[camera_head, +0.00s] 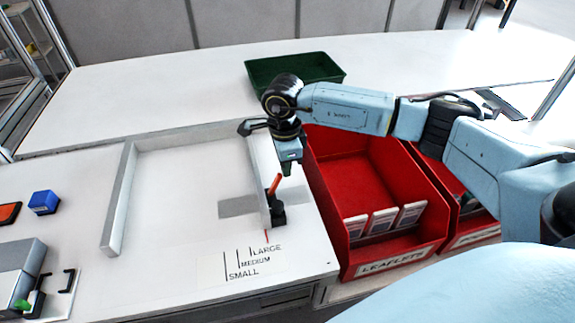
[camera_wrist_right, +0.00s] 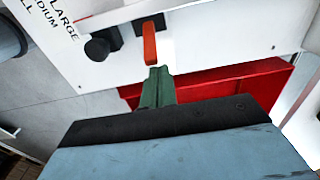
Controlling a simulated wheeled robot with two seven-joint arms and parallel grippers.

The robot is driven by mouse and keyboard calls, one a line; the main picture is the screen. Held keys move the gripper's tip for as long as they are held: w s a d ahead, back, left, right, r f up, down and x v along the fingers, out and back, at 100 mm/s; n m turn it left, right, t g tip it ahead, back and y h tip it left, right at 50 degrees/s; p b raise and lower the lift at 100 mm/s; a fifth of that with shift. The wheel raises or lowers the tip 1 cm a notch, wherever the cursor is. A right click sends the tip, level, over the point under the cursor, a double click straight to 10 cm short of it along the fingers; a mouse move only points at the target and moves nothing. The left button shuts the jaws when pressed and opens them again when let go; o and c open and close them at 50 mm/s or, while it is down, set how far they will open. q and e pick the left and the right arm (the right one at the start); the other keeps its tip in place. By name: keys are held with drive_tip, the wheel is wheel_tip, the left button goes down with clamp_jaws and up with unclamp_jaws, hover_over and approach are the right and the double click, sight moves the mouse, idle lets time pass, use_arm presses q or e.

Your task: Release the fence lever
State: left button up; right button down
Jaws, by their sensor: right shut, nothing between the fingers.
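The fence (camera_head: 258,165) is a grey bar along the right side of a white board. At its near end is a black clamp block (camera_head: 278,214) with an orange-red lever (camera_head: 274,184) standing up from it, slightly tilted. My right gripper (camera_head: 287,168) is just above and to the right of the lever, with its green fingers together and nothing between them. In the right wrist view the orange lever (camera_wrist_right: 150,42) is straight beyond the shut green fingertips (camera_wrist_right: 158,72). A small gap seems to show, but I cannot tell if they touch. My left gripper is out of view.
A size scale (camera_head: 250,262) reads SMALL, MEDIUM and LARGE; a red pointer line is near LARGE. Red bins with leaflets (camera_head: 345,262) stand close on the right. A green tray (camera_head: 255,72) is behind. A blue block (camera_head: 44,202) lies left. The board's middle is clear.

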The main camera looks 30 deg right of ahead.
drive_tip(key=shift+r+p, duration=0.45)
drive_tip(key=shift+r, duration=0.35)
wheel_tip(320, 180, up, 10)
drive_tip(key=a+p, duration=0.2)
drive_tip(key=p, duration=0.4)
drive_tip(key=shift+w+a+f, duration=0.2)
drive_tip(key=shift+w+a, duration=0.1)
drive_tip(key=shift+w, duration=0.1)
